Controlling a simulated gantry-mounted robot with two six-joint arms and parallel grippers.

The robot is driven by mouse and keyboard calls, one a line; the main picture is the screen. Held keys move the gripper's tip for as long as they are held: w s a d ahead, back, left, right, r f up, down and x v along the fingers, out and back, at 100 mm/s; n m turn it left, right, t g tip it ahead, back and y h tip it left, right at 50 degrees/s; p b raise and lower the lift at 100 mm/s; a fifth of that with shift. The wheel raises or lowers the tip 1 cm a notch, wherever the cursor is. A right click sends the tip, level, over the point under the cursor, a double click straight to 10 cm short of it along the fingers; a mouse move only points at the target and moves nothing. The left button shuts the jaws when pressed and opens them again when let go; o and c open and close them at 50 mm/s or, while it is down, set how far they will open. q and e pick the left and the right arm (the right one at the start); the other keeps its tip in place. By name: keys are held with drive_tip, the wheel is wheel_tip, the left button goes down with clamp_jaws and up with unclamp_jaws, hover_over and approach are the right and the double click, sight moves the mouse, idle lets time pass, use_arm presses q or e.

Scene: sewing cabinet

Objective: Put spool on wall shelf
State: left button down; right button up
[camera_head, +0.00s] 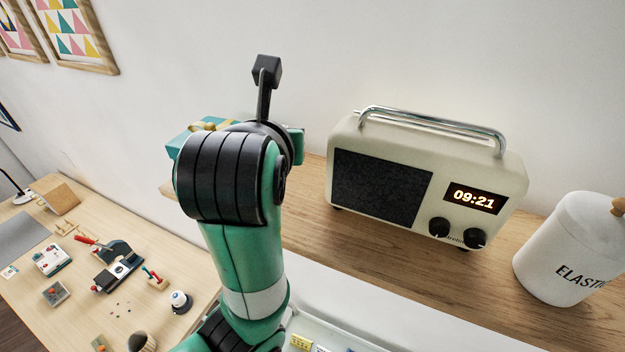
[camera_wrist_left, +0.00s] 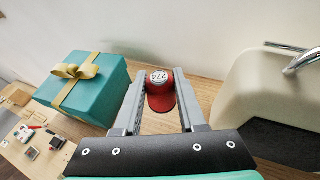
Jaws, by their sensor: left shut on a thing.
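A red spool (camera_wrist_left: 160,97) with a white top label reading 274 is held between the fingers of my left gripper (camera_wrist_left: 161,80) in the left wrist view. The spool looks upright, over or on the wooden wall shelf (camera_wrist_left: 208,95); I cannot tell whether it touches the board. In the head view the shelf (camera_head: 312,226) runs along the wall, and my left arm hides the spool and the gripper fingers. My right gripper is not in view.
A teal gift box (camera_wrist_left: 88,92) with a gold bow is left of the gripper. A cream radio (camera_head: 430,165) stands to the right, with a white lidded jar (camera_head: 567,250) beyond it. A lower table (camera_head: 75,295) with sewing items is at the left.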

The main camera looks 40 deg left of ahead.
sight(287, 193)
use_arm(q)
wheel_tip(287, 193, down, 8)
drive_tip(key=shift+f+p, duration=0.25)
drive_tip(key=shift+p, duration=0.3)
drive_tip(key=shift+f, duration=0.1)
drive_tip(key=shift+c, duration=2.4)
unclamp_jaws()
